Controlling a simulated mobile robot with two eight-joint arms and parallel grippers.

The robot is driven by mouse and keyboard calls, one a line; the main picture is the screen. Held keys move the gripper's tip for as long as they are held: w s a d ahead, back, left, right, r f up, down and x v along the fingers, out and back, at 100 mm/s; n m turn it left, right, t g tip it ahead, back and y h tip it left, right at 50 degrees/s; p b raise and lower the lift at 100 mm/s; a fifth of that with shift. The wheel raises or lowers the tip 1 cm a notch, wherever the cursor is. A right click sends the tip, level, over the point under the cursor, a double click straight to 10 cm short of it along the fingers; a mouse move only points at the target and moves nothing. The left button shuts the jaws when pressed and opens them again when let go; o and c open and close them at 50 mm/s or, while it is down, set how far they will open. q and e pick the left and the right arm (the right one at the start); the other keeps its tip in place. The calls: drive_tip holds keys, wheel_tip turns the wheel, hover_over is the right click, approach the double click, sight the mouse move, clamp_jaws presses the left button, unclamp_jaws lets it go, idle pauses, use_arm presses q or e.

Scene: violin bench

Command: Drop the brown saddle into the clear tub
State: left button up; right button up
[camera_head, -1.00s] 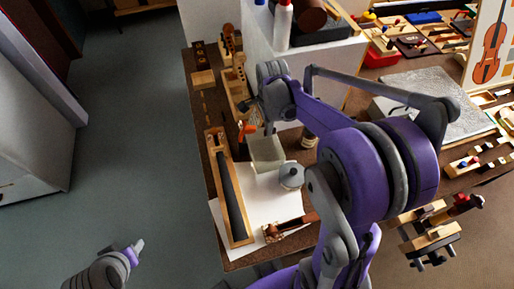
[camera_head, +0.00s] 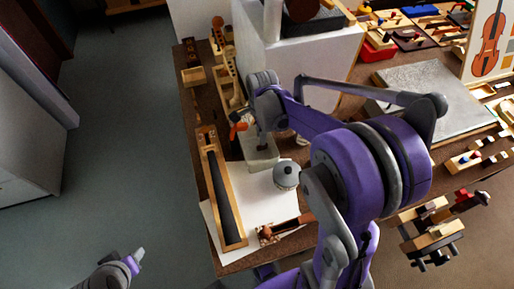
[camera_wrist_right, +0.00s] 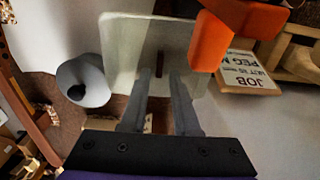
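The clear tub (camera_head: 256,162) is a pale see-through box on the bench in the head view. It also fills the upper middle of the right wrist view (camera_wrist_right: 122,42). The brown saddle (camera_wrist_right: 159,64) shows there as a small dark strip inside the tub's outline, between the fingertips with a gap on each side. My right gripper (camera_wrist_right: 161,76) is open over the tub; whether the saddle rests on the tub's floor is hard to tell. In the head view my arm partly hides this gripper. My left gripper (camera_head: 139,254) is at the lower left, away from the bench, its fingers too small to read.
A grey round pot (camera_head: 287,175) stands right beside the tub. An orange-headed object (camera_head: 239,128) is close on the other side. A long wooden tray (camera_head: 233,236) holds a black fingerboard (camera_head: 225,203). A white sheet (camera_head: 262,205) has some bare room.

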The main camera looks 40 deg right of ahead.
drive_tip(key=shift+o, duration=0.9)
wheel_tip(320, 180, up, 11)
drive_tip(key=p, duration=0.1)
drive_tip(key=shift+s+f, duration=0.1)
drive_tip(key=shift+f, duration=0.05)
